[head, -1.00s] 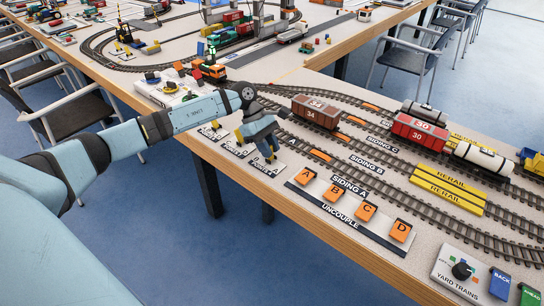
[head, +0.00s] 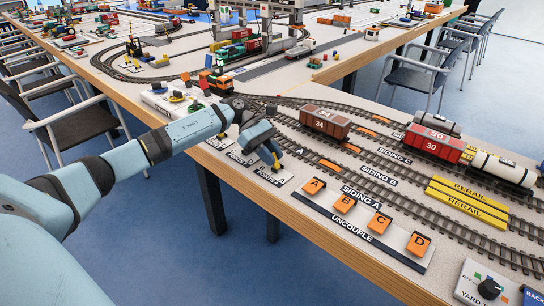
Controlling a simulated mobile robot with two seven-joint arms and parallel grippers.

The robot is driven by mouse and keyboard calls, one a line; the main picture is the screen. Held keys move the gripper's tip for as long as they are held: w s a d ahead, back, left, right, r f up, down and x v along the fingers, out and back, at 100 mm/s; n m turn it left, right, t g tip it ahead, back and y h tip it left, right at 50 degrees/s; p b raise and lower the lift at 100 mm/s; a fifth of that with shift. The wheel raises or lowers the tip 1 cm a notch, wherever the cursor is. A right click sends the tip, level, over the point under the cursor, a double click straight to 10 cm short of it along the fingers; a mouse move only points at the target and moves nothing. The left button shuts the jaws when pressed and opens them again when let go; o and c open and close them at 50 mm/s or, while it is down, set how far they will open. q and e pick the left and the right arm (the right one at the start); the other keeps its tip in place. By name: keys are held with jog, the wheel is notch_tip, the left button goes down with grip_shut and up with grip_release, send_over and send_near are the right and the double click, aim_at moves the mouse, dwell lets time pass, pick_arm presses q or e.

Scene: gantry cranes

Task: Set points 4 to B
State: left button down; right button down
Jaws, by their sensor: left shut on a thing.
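A row of small white points plates lies along the table's near edge. The rightmost plate (head: 272,179) has a label too small to read surely; it appears to be points 4. My left gripper (head: 274,156) is right above this plate, pointing down. It is shut on the points lever there, whose handle is mostly hidden by the fingers. Which way the lever leans cannot be told. A middle plate (head: 240,158) and another plate (head: 218,143) lie to the left, partly behind my arm. My right gripper is not in view.
Right of the plate is the uncouple panel (head: 352,228) with orange buttons A to D. Tracks run behind it with a brown wagon (head: 325,121), a red wagon (head: 434,142) and yellow rerail ramps (head: 467,202). An orange locomotive (head: 217,82) stands behind my gripper.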

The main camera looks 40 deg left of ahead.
pick_arm(q)
jog(key=c, duration=1)
grip_release()
jog(key=p+v, duration=0.1)
jog(key=v, duration=1.1)
jog(key=shift+w+a+r, duration=0.1)
jog(key=shift+a+r, duration=0.15)
jog(key=shift+a, duration=0.05)
jog(key=shift+a+r, duration=0.3)
jog(key=shift+a, duration=0.15)
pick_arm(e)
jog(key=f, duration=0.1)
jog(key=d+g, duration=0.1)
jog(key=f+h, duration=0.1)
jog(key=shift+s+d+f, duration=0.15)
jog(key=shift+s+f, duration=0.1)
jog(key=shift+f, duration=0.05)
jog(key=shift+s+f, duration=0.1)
pick_arm(q)
jog(key=shift+f, duration=0.1)
